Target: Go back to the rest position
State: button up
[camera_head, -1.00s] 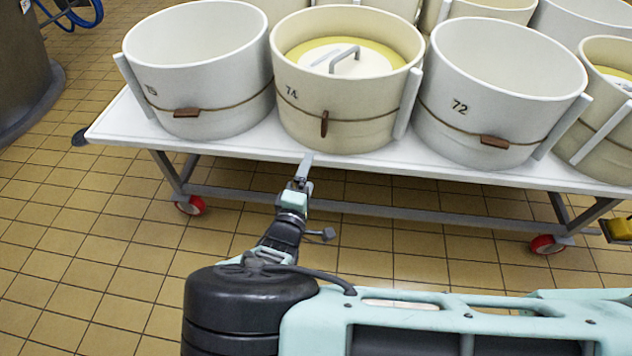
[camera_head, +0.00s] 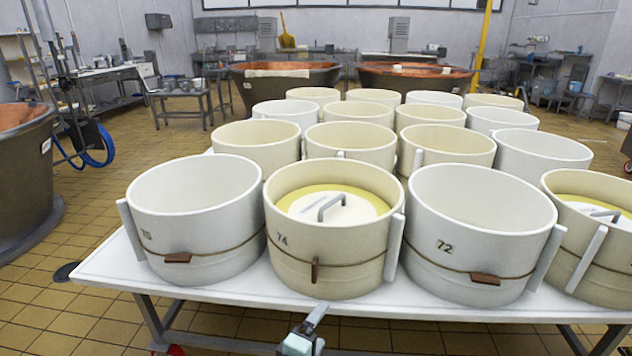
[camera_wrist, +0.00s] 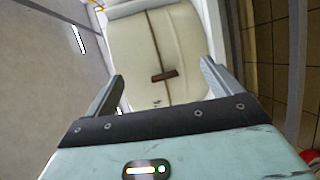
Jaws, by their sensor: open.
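My gripper (camera_head: 316,318) is at the bottom of the head view, at the front edge of the white table (camera_head: 100,268), just below the mould marked 74. In the wrist view my gripper (camera_wrist: 161,70) has its two fingers spread apart, with nothing held between them. The cream mould 74 (camera_head: 290,262) has a cord, a brown toggle and a white lid with a grey handle over something yellow inside. A cream mould wall with cord and brown toggle (camera_wrist: 164,75) shows beyond the fingers; contact cannot be told.
A white mould 75 (camera_head: 195,225) stands left of mould 74 and a white mould 72 (camera_head: 480,240) right of it. Several more moulds fill the table behind. Copper vats (camera_head: 285,85) stand further back. Tiled floor (camera_head: 40,310) is free at the left.

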jog(key=s+d+r+m+g+p, duration=0.2)
jog(key=s+d+r+m+g, duration=0.3)
jog(key=s+d+r+g, duration=0.45)
jog(key=s+d+r+g+y+p, duration=0.1)
jog(key=s+r+y, duration=0.3)
jog(key=r, duration=0.6)
jog(key=s+d+r+g+y+p, duration=0.2)
jog(key=s+d+r+g+y, duration=0.1)
jog(key=s+r, duration=0.6)
notch_tip(320, 180, up, 2)
jog(key=shift+s+d+r+g+y, duration=0.1)
jog(key=shift+s+d+g+y, duration=0.1)
jog(key=shift+d+g+y, duration=0.25)
jog(key=shift+a, duration=0.1)
